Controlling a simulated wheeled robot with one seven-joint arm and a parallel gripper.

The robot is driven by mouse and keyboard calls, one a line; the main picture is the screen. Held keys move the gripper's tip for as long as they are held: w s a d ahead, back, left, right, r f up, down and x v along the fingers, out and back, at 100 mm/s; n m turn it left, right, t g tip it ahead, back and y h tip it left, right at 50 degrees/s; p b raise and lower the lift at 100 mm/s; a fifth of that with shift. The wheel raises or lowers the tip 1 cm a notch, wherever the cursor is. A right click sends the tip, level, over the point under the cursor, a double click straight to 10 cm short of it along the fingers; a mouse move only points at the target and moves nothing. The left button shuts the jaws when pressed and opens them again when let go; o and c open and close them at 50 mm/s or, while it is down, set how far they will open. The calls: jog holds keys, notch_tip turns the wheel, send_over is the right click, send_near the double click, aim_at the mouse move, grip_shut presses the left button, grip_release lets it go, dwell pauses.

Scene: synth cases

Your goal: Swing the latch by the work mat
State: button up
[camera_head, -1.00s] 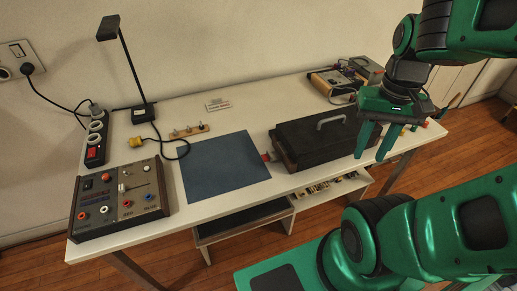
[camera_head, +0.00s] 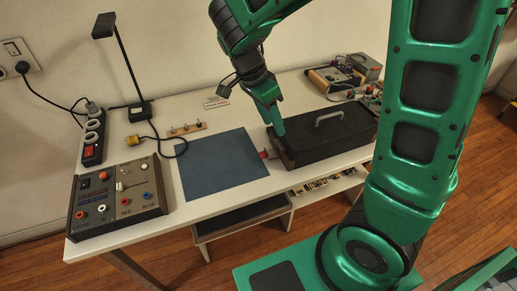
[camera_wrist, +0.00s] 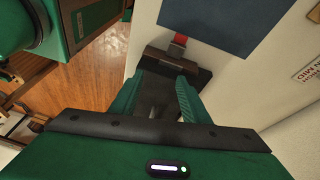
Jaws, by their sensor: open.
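The blue work mat (camera_head: 222,168) lies flat on the white table; part of it shows in the wrist view (camera_wrist: 225,20). A small red latch piece (camera_head: 264,154) sits between the mat's right edge and the left end of the black case (camera_head: 335,150). It also shows in the wrist view (camera_wrist: 180,39), beyond my fingers. My gripper (camera_head: 279,128) points down over the left end of the case. In the wrist view my gripper (camera_wrist: 165,93) is open, with nothing seen between its fingers. Whether the fingertips touch the case is unclear.
The case has a grey handle (camera_head: 328,117) on its lid. A small wooden strip with pegs (camera_head: 187,129) lies behind the mat. A control box (camera_head: 118,200), power strip (camera_head: 94,140) and desk lamp (camera_head: 125,65) stand left. Electronics (camera_head: 335,80) fill the back right.

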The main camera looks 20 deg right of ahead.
jog(key=m, duration=0.2)
send_near(263, 154)
jog(key=shift+t+h, duration=0.3)
jog(key=x, duration=0.7)
jog(key=shift+s+a+f, duration=0.1)
jog(key=shift+s+a, duration=0.1)
jog(key=shift+a, duration=0.1)
jog(key=c, duration=0.9)
